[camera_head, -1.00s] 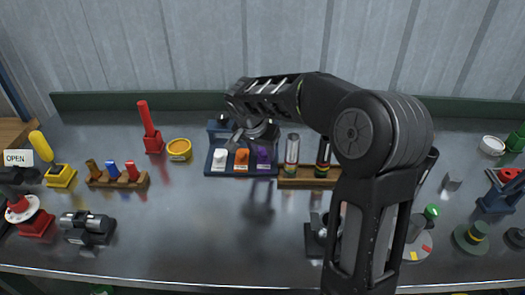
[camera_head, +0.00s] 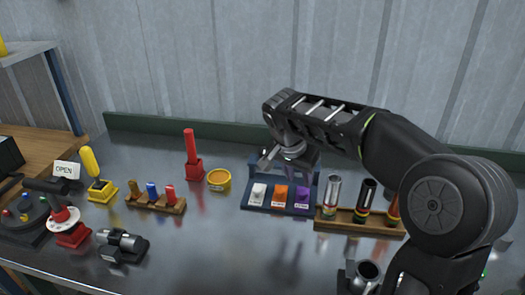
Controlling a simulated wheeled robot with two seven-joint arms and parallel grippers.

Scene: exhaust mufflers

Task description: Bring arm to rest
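My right arm comes in from the right of the head view. Its black gripper (camera_head: 284,163) hangs over the back of a blue tray (camera_head: 249,207) that holds a white, an orange and a purple switch. The fingers look spread apart and I see nothing held between them. The wrist hides part of the tray's back. To the right, a wooden rack (camera_head: 335,227) holds upright tubes with coloured bands: a silver tube (camera_head: 331,194), a dark tube (camera_head: 365,198) and another partly behind my arm. My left gripper is not in view.
Left of the tray stand a yellow ring (camera_head: 219,180), a red post (camera_head: 192,160) and a wooden block (camera_head: 155,203) with coloured pegs. A black-and-silver cylinder (camera_head: 121,241) lies at the front left. A grey wall stands behind the bench. The front middle of the bench is clear.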

